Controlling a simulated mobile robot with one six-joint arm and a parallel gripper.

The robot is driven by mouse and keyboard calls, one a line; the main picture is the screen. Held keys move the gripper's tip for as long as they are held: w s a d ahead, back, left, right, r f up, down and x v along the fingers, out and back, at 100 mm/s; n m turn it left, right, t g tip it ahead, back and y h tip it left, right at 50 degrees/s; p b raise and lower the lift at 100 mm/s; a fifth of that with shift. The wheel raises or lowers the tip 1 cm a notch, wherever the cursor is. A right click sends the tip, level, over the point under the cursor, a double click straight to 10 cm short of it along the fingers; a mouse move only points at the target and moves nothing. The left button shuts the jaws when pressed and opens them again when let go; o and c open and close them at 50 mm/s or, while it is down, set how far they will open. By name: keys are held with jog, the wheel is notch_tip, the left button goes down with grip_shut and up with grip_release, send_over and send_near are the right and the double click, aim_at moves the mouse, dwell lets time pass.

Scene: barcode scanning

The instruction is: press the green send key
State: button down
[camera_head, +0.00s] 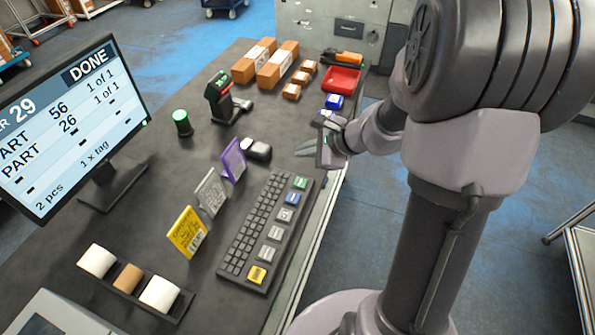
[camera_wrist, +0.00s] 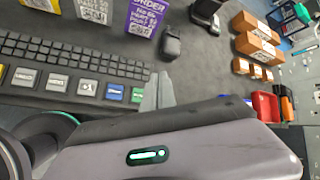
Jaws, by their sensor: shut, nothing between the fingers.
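The green key (camera_head: 300,183) sits at the far end of the column of large keys on the dark keyboard (camera_head: 240,240). It also shows in the wrist view (camera_wrist: 137,95), just left of my fingers. My gripper (camera_head: 304,149) is shut and empty. It hangs near the keyboard's far end, a little beyond the green key in the head view, and looks apart from it. The fingertips also show in the wrist view (camera_wrist: 158,88). A blue key (camera_head: 292,199) is beside the green one; grey keys and a yellow key (camera_head: 257,274) follow.
A monitor (camera_head: 70,120) reads DONE. Yellow, grey and purple cards (camera_head: 233,159) stand left of the keyboard, near a mouse (camera_head: 259,150). A scanner (camera_head: 222,98), a green button (camera_head: 181,121), brown boxes (camera_head: 276,66) and a red tray (camera_head: 341,79) stand farther back.

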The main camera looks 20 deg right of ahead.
jog(key=shift+s+a, duration=0.1)
jog(key=shift+s, duration=0.05)
jog(key=b, duration=0.7)
send_over(303, 184)
notch_tip(303, 184, down, 8)
jog(key=shift+f, duration=0.45)
jog(key=shift+b, duration=0.3)
dwell(1.1)
jog(key=shift+f+b, duration=0.4)
jog(key=shift+b, duration=0.1)
jog(key=shift+f+b, duration=0.4)
jog(key=shift+b, duration=0.1)
dwell(0.5)
jog(key=shift+r, duration=0.15)
jog(key=shift+r+p, duration=0.6)
jog(key=shift+r, duration=0.1)
